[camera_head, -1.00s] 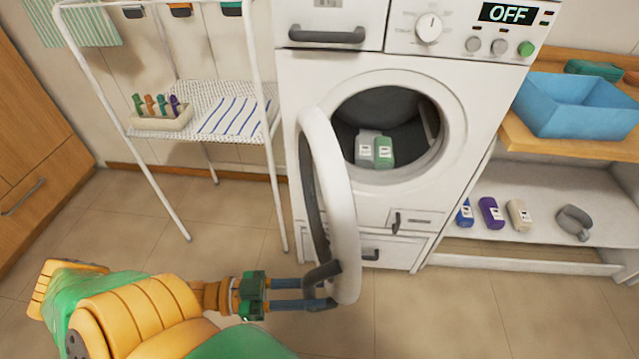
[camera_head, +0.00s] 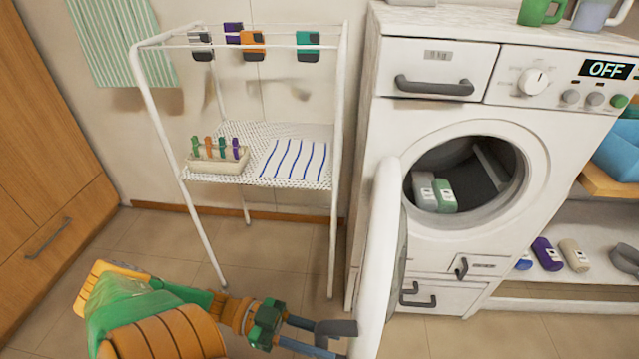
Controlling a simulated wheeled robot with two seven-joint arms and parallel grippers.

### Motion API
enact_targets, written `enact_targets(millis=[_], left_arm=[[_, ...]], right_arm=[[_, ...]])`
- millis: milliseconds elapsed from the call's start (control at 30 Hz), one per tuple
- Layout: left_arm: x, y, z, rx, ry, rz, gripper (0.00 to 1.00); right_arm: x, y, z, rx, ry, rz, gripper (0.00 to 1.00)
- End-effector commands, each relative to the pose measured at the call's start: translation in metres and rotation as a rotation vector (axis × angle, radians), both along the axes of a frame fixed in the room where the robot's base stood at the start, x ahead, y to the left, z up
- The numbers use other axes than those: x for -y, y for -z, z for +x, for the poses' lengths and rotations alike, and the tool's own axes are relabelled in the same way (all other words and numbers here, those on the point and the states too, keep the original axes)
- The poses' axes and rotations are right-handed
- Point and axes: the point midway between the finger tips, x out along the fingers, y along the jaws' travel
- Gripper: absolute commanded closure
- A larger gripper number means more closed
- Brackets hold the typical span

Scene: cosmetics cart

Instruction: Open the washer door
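The white washer (camera_head: 400,180) stands at the right with its round door (camera_head: 377,260) swung wide open to the left, seen nearly edge-on. The drum opening (camera_head: 470,165) is exposed, with a grey-white bottle (camera_head: 424,190) and a green bottle (camera_head: 445,196) inside. My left gripper (camera_head: 322,338) is at the lower middle, at the door's dark handle (camera_head: 338,328). Its two blue fingers are spread apart with a gap between them; their tips are partly hidden by the handle and door. My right gripper is out of view.
A white drying rack (camera_head: 160,95) with a striped cloth and a tray of pegs (camera_head: 217,160) stands left of the washer, close to the open door. A wooden cabinet (camera_head: 40,160) is at the far left. A low shelf (camera_head: 565,285) with bottles is at the right.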

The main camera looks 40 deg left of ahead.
Motion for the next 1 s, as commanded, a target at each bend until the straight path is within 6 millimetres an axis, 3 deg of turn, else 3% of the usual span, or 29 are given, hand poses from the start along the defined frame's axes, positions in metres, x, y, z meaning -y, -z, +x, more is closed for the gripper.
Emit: enact_targets(millis=[367, 400, 500, 800, 1000], left_arm=[[0.0, 0.002, 0.0, -0.004, 0.0, 0.005, 1.0], [0.0, 0.002, 0.0, -0.004, -0.001, 0.005, 0.61], [0.0, 0.001, 0.0, -0.003, -0.001, 0.003, 0.39], [-0.003, 0.002, -0.001, -0.002, -0.002, 0.002, 0.39], [-0.039, 0.005, -0.02, -0.006, -0.002, 0.006, 0.39]], right_arm=[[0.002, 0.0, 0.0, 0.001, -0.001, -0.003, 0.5], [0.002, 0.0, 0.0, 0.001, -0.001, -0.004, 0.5], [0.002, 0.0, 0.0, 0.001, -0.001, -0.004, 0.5], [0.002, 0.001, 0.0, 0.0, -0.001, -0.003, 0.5], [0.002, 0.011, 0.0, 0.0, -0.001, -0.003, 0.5]])
